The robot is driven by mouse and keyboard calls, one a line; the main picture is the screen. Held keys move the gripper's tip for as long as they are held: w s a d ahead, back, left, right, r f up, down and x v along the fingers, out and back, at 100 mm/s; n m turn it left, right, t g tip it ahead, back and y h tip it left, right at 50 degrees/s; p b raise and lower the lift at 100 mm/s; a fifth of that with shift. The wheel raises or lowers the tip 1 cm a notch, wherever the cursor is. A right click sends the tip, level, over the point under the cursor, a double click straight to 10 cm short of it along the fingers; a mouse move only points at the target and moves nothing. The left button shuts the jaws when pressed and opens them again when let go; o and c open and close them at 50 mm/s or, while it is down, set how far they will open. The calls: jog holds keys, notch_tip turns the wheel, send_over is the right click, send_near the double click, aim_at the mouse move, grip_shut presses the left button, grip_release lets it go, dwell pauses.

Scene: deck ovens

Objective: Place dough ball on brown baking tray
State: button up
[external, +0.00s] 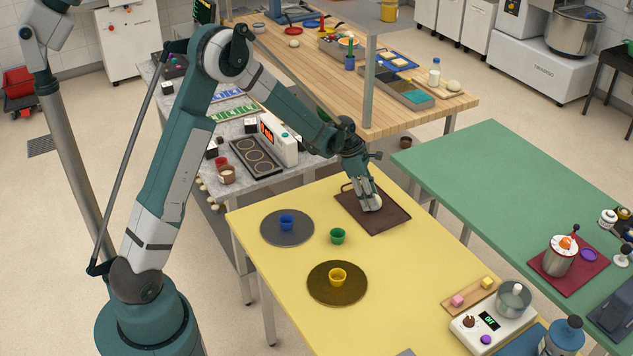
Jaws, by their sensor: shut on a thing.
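The brown baking tray (395,216) lies flat near the far edge of the yellow table. My gripper (369,198) points down over the middle of the tray. It is shut on the pale dough ball (373,205), which is small and mostly hidden by the fingers. The ball is at or just above the tray surface; I cannot tell whether it touches.
A scale (490,325) is at front right.

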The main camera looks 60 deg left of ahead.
jog(key=shift+f, duration=0.15)
jog(key=o, duration=0.8)
jog(key=p+v, duration=0.1)
jog(key=v, duration=1.1)
jog(key=shift+d+r+p, duration=0.1)
jog(key=shift+r+p, duration=0.15)
jog(key=shift+p, duration=0.05)
jog(key=shift+w, duration=0.1)
